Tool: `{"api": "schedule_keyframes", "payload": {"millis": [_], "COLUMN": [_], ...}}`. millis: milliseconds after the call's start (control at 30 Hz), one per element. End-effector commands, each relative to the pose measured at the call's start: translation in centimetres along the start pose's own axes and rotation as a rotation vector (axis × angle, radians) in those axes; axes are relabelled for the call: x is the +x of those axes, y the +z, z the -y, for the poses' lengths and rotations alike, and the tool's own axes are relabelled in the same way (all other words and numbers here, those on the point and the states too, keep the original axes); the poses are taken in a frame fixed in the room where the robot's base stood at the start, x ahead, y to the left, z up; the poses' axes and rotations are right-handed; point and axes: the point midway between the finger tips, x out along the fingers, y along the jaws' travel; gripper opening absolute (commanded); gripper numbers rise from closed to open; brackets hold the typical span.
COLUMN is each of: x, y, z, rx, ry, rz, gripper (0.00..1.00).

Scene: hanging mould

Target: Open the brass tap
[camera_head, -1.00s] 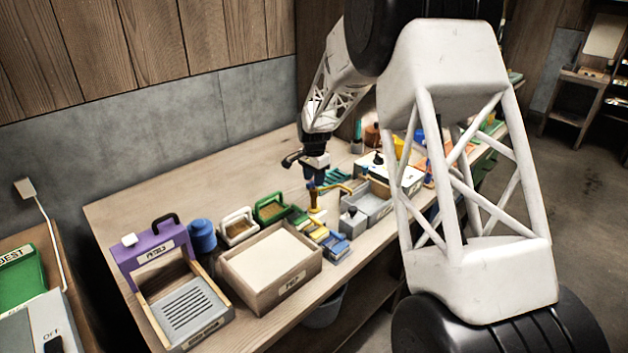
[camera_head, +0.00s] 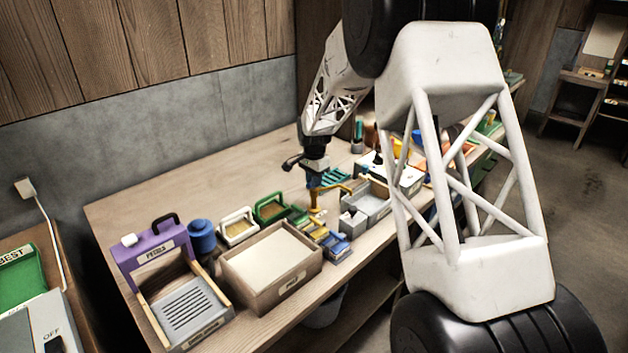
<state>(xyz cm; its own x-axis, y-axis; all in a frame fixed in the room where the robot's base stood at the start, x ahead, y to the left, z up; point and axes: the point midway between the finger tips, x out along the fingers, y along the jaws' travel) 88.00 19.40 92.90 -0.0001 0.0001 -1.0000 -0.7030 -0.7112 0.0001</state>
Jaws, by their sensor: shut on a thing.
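The brass tap (camera_head: 317,211) stands on the bench, a yellow upright with a spout reaching right over the grey basin (camera_head: 369,203). My gripper (camera_head: 314,180) points down directly over the tap and is shut on its top part. A blue piece shows at the fingers, and I cannot tell whether it is the tap's handle or part of the fingers. The fingertips are small here, and the gripped part is mostly hidden.
A wooden box (camera_head: 271,265), a purple-backed tray (camera_head: 155,255), a blue jar (camera_head: 202,237) and small white (camera_head: 238,229) and green (camera_head: 271,208) holders stand left of the tap. Small coloured boxes (camera_head: 334,245) stand close in front. Bare bench lies behind.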

Motion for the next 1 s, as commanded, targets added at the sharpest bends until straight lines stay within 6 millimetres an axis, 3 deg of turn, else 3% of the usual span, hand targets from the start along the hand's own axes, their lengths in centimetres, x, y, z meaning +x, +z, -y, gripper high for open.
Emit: {"api": "schedule_keyframes", "payload": {"millis": [467,1000], "x": [-0.03,-0.11], "y": [0.00,-0.03], "z": [-0.01,0.03], "rx": [-0.183,-0.673], "ry": [0.000,-0.001], "rz": [0.000,-0.002], "gripper": [0.00,0.00]}}
